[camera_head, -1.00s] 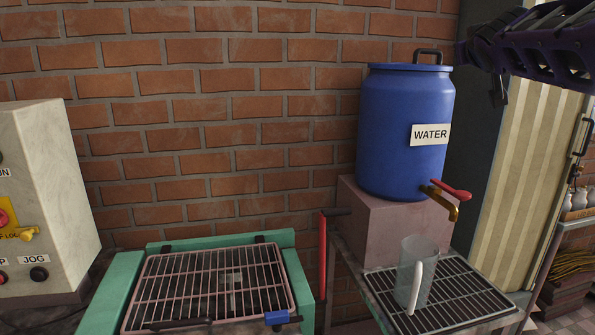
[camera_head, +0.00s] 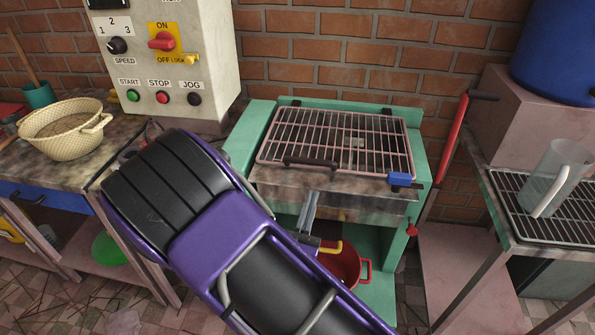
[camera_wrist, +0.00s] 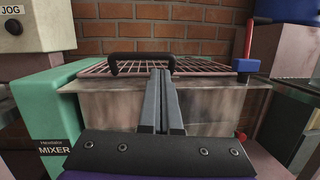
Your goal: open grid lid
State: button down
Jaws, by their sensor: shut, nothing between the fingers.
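The grid lid (camera_head: 370,138) is a pinkish wire grate lying flat and closed on top of the green mixer (camera_head: 425,128). Its black handle (camera_head: 311,163) runs along the front edge; it also shows in the wrist view (camera_wrist: 142,62). A blue block (camera_head: 400,180) sits at the lid's front right corner. My gripper (camera_head: 311,197) is shut and empty, just in front of and below the handle in the head view. In the wrist view its fingers (camera_wrist: 160,73) point ahead, and their tips overlap the handle's right end. I cannot tell whether they touch it.
A control box (camera_head: 170,60) stands behind left. A table with a woven basket (camera_head: 65,128) is at left. A red lever (camera_head: 452,138) rises at the mixer's right. A clear jug (camera_head: 555,178) stands on a rack at right. A red pot (camera_head: 342,265) sits below.

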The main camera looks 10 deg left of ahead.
aim_at(307, 187)
jog(key=w, duration=0.2)
jog(key=w+a+n+y, duration=0.1)
jog(key=w, duration=0.2)
jog(key=w+a+n+y, duration=0.1)
jog(key=w, duration=0.1)
jog(key=shift+w+a+b, duration=0.15)
jog(key=shift+w+b, duration=0.15)
jog(key=shift+r, duration=0.1)
